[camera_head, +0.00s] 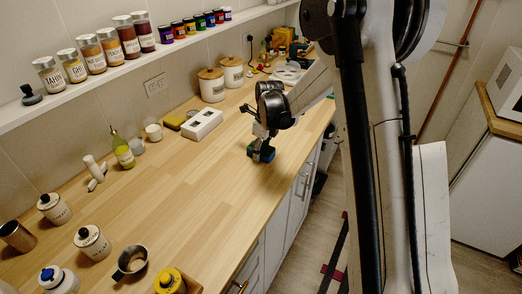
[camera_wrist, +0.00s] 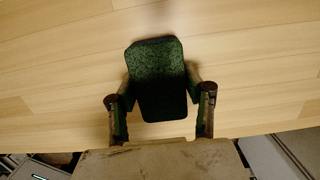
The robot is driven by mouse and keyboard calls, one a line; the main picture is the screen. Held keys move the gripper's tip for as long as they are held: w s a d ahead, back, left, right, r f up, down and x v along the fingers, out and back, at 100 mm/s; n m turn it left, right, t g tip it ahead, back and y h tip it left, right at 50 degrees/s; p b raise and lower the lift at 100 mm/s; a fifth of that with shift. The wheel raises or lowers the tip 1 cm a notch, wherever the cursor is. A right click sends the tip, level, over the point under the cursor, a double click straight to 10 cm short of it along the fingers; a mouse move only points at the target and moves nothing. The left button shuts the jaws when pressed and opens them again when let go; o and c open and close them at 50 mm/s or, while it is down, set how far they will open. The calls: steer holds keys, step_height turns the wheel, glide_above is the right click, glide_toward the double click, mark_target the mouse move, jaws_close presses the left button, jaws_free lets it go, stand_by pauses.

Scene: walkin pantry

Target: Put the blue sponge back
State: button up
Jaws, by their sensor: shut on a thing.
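The blue sponge (camera_head: 265,155) is near the right front edge of the wooden counter (camera_head: 205,185) in the head view, with a green layer on it. In the wrist view its dark green scouring face (camera_wrist: 157,65) fills the middle, between my fingers. My gripper (camera_head: 259,148) points down and is shut on the sponge, one finger at each side. I cannot tell whether the sponge touches the counter or hangs just above it.
A white box (camera_head: 202,124) and a yellow sponge (camera_head: 174,122) lie at the wall to the left. Beyond stand two lidded canisters (camera_head: 211,85). Bottles, jars and a metal mug (camera_head: 131,262) are nearer. A spice shelf (camera_head: 130,72) runs above. The middle counter is clear.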

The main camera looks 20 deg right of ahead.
steer(key=shift+f, duration=0.1)
steer(key=o, duration=1.1)
